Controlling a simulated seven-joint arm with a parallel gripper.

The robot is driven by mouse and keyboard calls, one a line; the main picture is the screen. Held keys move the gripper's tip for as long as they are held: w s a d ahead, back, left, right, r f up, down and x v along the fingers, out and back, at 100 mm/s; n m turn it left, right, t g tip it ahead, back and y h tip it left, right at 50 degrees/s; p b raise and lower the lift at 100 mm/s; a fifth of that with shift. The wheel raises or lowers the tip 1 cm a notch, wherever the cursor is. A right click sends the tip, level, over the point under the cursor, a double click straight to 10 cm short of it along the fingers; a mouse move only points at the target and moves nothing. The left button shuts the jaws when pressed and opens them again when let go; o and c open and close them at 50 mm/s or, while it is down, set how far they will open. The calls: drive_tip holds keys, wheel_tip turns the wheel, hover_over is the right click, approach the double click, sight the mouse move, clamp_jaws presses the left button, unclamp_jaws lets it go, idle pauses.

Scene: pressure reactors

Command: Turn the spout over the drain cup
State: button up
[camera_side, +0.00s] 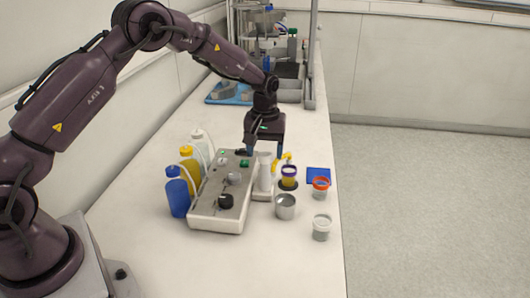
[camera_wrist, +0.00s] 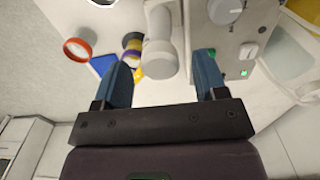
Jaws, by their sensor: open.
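A white upright column (camera_side: 265,172) stands at the right edge of the grey control box. In the wrist view the column (camera_wrist: 160,50) lies between the spread fingers of my gripper (camera_wrist: 164,72), with space on both sides. My gripper (camera_side: 265,153) is open and empty, pointing down just behind the column. A yellow part, seemingly the spout (camera_side: 284,158), shows at the column's right, near a yellow cup with a purple rim (camera_side: 289,175). A bare grey metal cup (camera_side: 285,207) stands in front. I cannot tell which cup is the drain cup.
The control box (camera_side: 215,215) has knobs on top. Blue (camera_side: 177,195), yellow (camera_side: 189,165) and white (camera_side: 202,147) bottles stand at its left, with tubes. An orange-rimmed cup (camera_side: 320,187) stands by a blue square (camera_side: 318,174). A clear cup (camera_side: 321,229) is near the table's right edge.

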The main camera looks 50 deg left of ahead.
drive_tip(key=shift+f, duration=0.5)
clamp_jaws()
